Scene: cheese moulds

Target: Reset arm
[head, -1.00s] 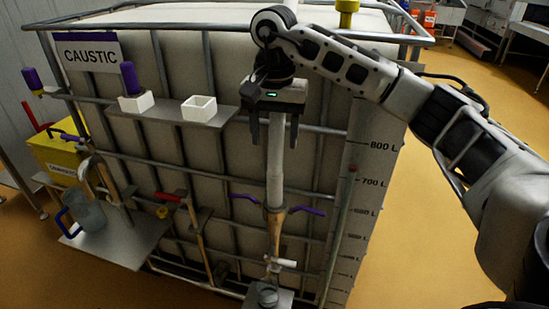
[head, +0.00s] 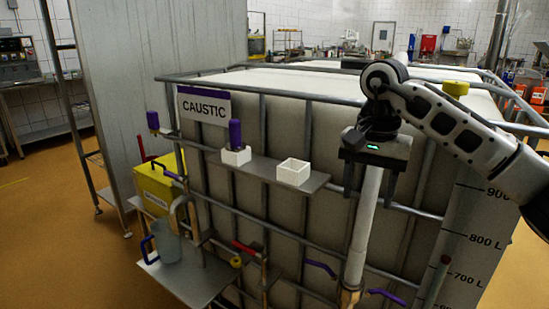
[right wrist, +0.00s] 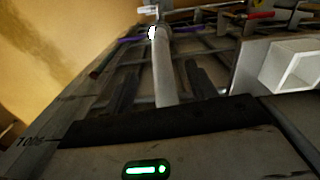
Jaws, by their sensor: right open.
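My right gripper (head: 369,185) hangs with its fingers pointing down at the front of the caged tank (head: 330,215). It is open, and nothing is held in it. The upright pale pipe (head: 362,230) shows in line with the gap between the fingers; I cannot tell whether they touch it. In the right wrist view the gripper (right wrist: 163,85) shows as two dark fingers apart, with the pipe (right wrist: 162,60) running between them. My right arm comes in from the right, over the tank's top rail. My left gripper is not in view.
A shelf (head: 250,172) left of the gripper bears a white open box (head: 293,172) and a white holder with a purple-handled tool (head: 235,135). A lower ledge (head: 190,280) holds a grey jug (head: 167,243). A yellow bin (head: 155,187) stands behind. Floor at left is free.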

